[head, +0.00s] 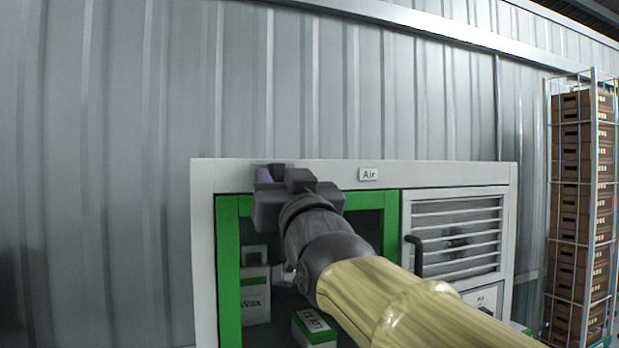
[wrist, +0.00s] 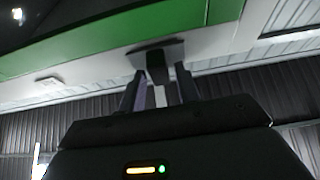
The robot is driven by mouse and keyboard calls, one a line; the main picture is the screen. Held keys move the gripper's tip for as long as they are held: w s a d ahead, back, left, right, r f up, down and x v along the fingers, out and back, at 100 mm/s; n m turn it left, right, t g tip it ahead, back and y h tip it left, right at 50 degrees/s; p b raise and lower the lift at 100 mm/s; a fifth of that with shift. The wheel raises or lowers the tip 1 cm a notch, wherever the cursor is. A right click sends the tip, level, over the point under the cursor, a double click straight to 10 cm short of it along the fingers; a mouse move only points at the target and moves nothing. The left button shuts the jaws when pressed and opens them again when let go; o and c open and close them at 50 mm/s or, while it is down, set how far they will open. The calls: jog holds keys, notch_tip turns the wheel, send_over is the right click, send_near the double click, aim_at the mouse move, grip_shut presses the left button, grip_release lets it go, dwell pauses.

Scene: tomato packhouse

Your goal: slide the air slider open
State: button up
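The air slider shows in the wrist view as a dark plate with a black upright grip (wrist: 157,66) on the white top rail of a cabinet. My gripper (wrist: 158,88) has its fingers apart, one on each side of this grip, with narrow gaps; I see no clear contact. In the head view my gripper (head: 270,174) is at the rail's upper left, left of the "Air" label (head: 368,174). It and my arm hide most of the slider there.
The cabinet (head: 205,240) stands against a corrugated metal wall. Its green-framed window (head: 229,270) shows boxes inside. To the right are a slatted panel (head: 457,262) and a dark handle (head: 415,255). A rack of brown crates (head: 580,200) stands at far right.

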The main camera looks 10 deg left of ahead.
grip_shut()
